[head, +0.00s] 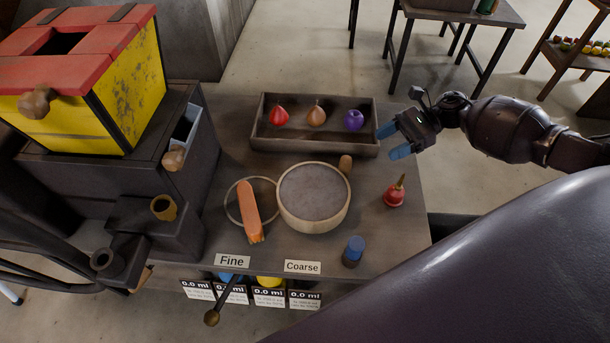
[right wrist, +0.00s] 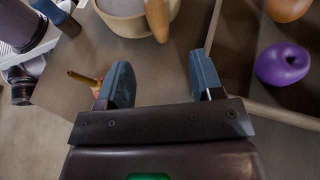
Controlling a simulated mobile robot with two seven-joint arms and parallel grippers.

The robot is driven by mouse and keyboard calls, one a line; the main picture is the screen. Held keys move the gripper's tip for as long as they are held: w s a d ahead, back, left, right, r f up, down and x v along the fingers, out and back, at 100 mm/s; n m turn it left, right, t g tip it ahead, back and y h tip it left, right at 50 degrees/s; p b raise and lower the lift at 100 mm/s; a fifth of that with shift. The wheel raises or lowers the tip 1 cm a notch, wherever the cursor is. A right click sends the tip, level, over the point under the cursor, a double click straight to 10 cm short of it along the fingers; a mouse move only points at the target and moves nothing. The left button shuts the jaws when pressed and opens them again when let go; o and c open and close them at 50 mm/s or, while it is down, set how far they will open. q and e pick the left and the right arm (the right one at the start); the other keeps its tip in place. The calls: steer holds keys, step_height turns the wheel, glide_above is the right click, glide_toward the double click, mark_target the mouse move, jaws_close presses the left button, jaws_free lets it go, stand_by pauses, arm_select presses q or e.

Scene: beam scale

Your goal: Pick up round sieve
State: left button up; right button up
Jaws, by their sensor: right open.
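The round sieve (head: 313,194) is a pale wooden ring with a grey mesh, lying on the table in the middle of the head view. A brown wooden knob handle (head: 346,163) stands at its back right side. In the right wrist view the sieve (right wrist: 124,22) shows at the top, cut by the frame, with its handle (right wrist: 157,20) toward me. My right gripper (head: 388,142), with blue fingertips, is open and empty at the table's right side, right of the sieve and apart from it. It also shows in the right wrist view (right wrist: 160,82). My left gripper is not in view.
A wooden tray (head: 262,142) with red, brown and purple fruit-like items stands behind the sieve. A red oil can (head: 395,193) and a blue-topped item (head: 354,251) stand right of it. A thin ring (head: 230,208) and an orange brush (head: 249,208) lie left.

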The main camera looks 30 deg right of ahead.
mark_target(350, 162)
steer(key=shift+w+a, duration=0.15)
steer(key=shift+a, duration=0.05)
steer(key=x, duration=0.5)
steer(key=shift+a, duration=0.15)
steer(key=x, duration=0.4)
steer(key=shift+s+a+r+p, duration=0.2)
steer(key=shift+s+r+p, duration=0.05)
steer(key=shift+p, duration=0.1)
steer(key=shift+w+a+f, duration=0.1)
steer(key=shift+a+f, duration=0.15)
steer(key=shift+a, duration=0.2)
steer(key=c, duration=0.9)
jaws_close()
steer(key=shift+r, duration=0.1)
